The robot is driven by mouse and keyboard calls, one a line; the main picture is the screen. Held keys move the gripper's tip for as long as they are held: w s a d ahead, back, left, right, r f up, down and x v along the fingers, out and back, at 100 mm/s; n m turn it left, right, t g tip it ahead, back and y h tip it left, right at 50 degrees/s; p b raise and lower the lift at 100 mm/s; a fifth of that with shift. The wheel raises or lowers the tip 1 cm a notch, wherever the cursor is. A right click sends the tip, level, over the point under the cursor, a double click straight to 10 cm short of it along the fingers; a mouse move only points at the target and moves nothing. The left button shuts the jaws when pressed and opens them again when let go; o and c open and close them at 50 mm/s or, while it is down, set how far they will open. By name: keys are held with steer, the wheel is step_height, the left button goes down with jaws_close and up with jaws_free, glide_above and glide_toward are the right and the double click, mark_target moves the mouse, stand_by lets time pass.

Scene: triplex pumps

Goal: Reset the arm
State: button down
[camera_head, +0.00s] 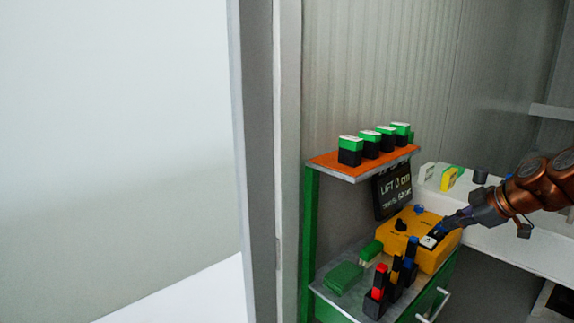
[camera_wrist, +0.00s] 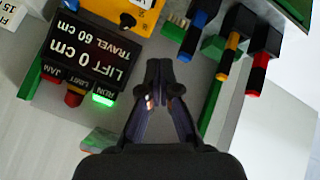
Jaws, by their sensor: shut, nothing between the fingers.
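My arm reaches in from the right in the head view, in copper and dark grey. My gripper (camera_head: 443,224) is at its end, over or in front of the right side of a yellow box (camera_head: 433,256); I cannot tell whether it touches. In the wrist view my gripper (camera_wrist: 159,70) points up the picture, its two dark fingers together at the tips with nothing between them. A corner of the yellow box (camera_wrist: 146,14) shows beyond the fingertips.
A black display (camera_head: 391,191) reads "LIFT 0 cm"; in the wrist view its green RUN lamp (camera_wrist: 104,98) is lit. Blue, yellow and red-ended tools (camera_wrist: 262,62) stand nearby. Several green-black blocks (camera_head: 350,151) sit on the orange shelf (camera_head: 333,163). A grey post (camera_head: 264,160) stands left.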

steer(key=s+a+m+g+p, duration=0.1)
steer(key=s+a+m+g, duration=0.1)
steer(key=s+a, duration=0.65)
steer(key=s+a+m+g+p, duration=0.15)
steer(key=s+a, duration=0.45)
steer(key=a, duration=0.6)
steer(key=s+f+m+g+h+p, duration=0.1)
steer(key=s+f+m, duration=0.3)
steer(key=s, duration=0.8)
steer(key=s+f+m+g+h+p, duration=0.2)
steer(key=s+m, duration=0.4)
steer(key=s, duration=0.7)
step_height(320, 180, down, 3)
steer(key=g+h, duration=0.1)
steer(key=g, duration=0.1)
steer(key=shift+s+a+g+h, duration=0.15)
steer(key=shift+a+g+h, duration=0.05)
steer(key=shift+g+h, duration=0.15)
steer(key=c, duration=1.8)
jaws_free()
steer(key=shift+r, duration=0.1)
steer(key=shift+c, duration=0.2)
